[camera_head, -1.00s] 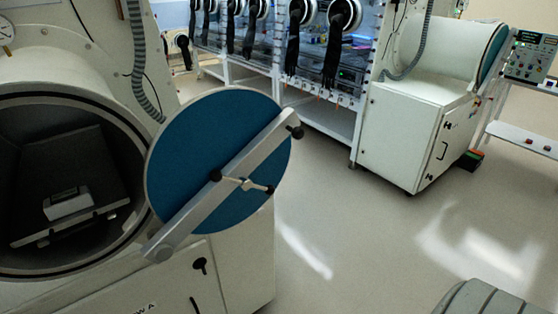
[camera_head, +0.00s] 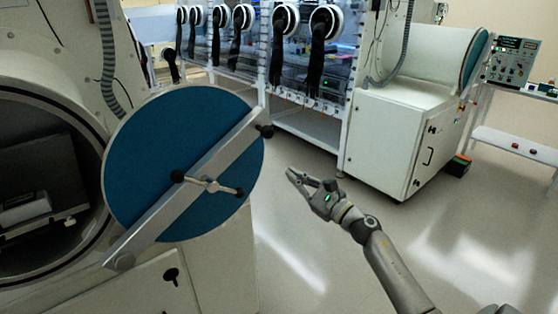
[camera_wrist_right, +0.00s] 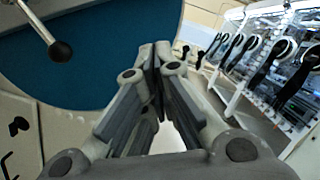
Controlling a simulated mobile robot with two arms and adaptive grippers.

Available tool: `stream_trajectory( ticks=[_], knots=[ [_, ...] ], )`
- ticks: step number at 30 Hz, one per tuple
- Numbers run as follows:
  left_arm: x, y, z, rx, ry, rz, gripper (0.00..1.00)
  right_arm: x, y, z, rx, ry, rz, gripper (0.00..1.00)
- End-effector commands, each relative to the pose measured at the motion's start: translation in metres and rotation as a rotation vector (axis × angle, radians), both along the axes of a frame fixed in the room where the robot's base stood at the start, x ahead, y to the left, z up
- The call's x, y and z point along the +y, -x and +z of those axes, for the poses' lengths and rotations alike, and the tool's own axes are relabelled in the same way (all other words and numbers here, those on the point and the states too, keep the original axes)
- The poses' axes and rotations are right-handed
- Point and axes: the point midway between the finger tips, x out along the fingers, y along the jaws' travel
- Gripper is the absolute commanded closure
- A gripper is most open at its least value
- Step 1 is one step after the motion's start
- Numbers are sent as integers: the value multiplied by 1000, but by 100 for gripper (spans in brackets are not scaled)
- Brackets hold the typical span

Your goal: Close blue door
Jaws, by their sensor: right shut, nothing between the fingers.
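The blue door (camera_head: 150,150) is a round blue disc with a grey diagonal bar (camera_head: 195,182) and a handle with black knobs. It stands open at the right side of the round chamber opening (camera_head: 45,170). My right gripper (camera_head: 291,174) is shut and empty, to the right of the door and apart from it in the head view. In the right wrist view the blue door (camera_wrist_right: 100,55) fills the upper left behind the shut fingers (camera_wrist_right: 155,60), with a black handle knob (camera_wrist_right: 60,51) at the left. My left gripper is not in view.
A white tray-like object (camera_head: 25,210) lies inside the dark chamber. A glovebox row with black gloves (camera_head: 277,52) stands at the back. A white cabinet (camera_head: 385,140) and a control panel (camera_head: 513,60) stand at the right. The floor between is clear.

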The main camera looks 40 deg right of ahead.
Motion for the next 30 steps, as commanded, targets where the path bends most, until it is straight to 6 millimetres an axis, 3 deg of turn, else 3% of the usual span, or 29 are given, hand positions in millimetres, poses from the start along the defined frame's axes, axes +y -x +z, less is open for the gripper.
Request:
stream_trajectory(
  ticks=[5, 19, 24, 30],
  knots=[
    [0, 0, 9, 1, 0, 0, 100, 4, -19, 8, -2, 0, 0, 100],
    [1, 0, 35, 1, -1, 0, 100, 20, -98, 26, -1, -6, 0, 100],
    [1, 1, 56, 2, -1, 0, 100, 30, -93, 45, 2, -4, 0, 100],
    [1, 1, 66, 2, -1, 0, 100, 37, -92, 54, 2, -5, 1, 100]
  ],
)
